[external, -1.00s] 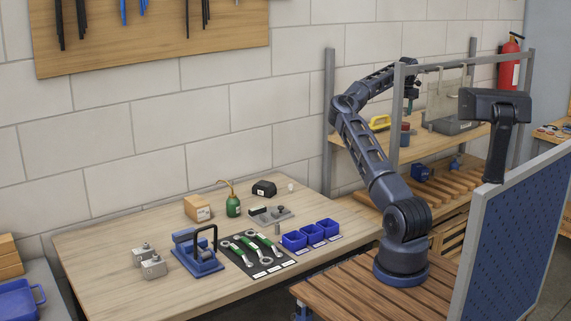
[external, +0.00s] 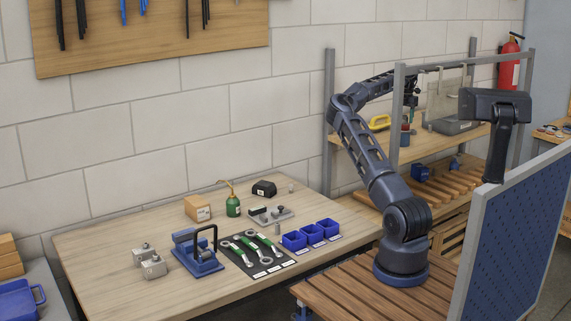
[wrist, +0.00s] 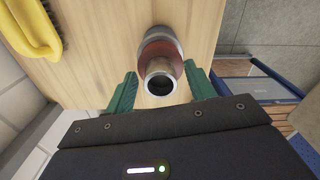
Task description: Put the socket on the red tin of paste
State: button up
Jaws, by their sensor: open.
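The red tin of paste (wrist: 152,47) stands on the wooden shelf board, and it shows small in the external view (external: 405,138). A grey metal socket (wrist: 160,84) with a dark round opening is over the tin's top in the wrist view and appears to stand on it. My gripper (wrist: 160,80) is open, with one green finger on each side of the socket and a visible gap on both sides. The socket's lower edge is hard to see from this angle.
A yellow-handled brush (wrist: 30,30) lies on the shelf left of the tin, also in the external view (external: 379,122). A grey box (external: 452,126) is to the right. Metal frame posts stand close to my arm. The workbench (external: 110,235) holds wrenches, blue bins and a small metal cylinder (external: 277,228).

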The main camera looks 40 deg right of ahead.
jog(key=shift+r, duration=3.9)
